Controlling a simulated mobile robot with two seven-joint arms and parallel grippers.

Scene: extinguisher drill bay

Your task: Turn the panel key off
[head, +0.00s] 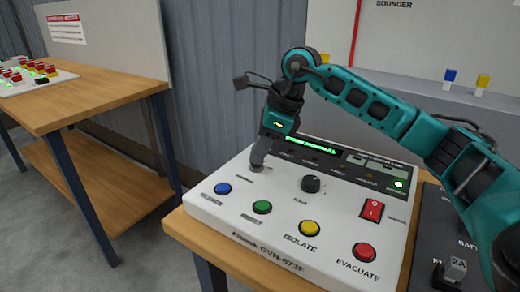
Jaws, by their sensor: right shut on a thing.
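The white control panel (235,222) lies on a wooden table, with a row of blue, green, yellow and red buttons along its front. My right gripper (258,162) reaches down to the panel's back left corner, at a control beside a small label. It is shut on the panel key there; the fingers hide the key, so its angle cannot be told. A green-lit display (297,138) is partly behind my right wrist; its text is partly covered. My left gripper is out of view.
A black knob (311,184) and a red rocker switch (372,209) sit right of the gripper. A dark box (438,220) stands right of the panel. Another wooden table (85,92) at left holds a board with red buttons (30,72).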

